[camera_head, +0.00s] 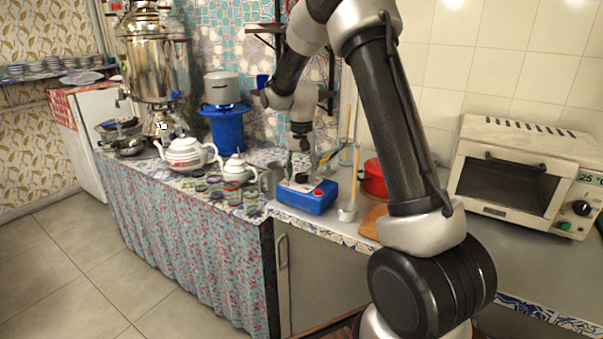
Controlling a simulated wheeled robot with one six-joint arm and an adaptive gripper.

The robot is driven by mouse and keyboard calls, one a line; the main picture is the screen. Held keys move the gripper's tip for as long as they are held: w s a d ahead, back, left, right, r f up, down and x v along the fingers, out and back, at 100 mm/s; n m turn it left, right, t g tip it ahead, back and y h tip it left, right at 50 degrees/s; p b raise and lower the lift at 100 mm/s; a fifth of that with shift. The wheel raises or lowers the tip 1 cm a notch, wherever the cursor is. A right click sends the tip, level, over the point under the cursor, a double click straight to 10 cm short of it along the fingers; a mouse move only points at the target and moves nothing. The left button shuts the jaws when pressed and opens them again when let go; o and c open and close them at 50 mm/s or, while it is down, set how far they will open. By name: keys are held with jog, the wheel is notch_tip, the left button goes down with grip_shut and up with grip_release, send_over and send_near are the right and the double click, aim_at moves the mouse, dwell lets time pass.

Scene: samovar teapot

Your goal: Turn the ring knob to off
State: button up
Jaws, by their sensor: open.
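My gripper (299,176) points down at the end of my arm, in the middle of the head camera view. It is open, just above or at the back of a blue box (318,203) with a pale top and a small red round part (318,191). I cannot tell whether it touches the box. A blue stand (222,134) further back on the left holds a grey pot (221,88), with a bright blue glow under the pot. I cannot make out which part is the ring knob, or its setting.
A samovar (157,65), a white teapot (185,154), a smaller teapot (238,170) and several small glasses (215,183) crowd the cloth-covered counter.

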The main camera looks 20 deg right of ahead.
jog(key=c, duration=1.1)
jog(key=shift+o, duration=0.2)
jog(key=shift+n, duration=0.3)
jog(key=n, duration=0.3)
jog(key=shift+n, duration=2.6)
jog(key=o, duration=1.1)
jog(key=shift+c, duration=0.2)
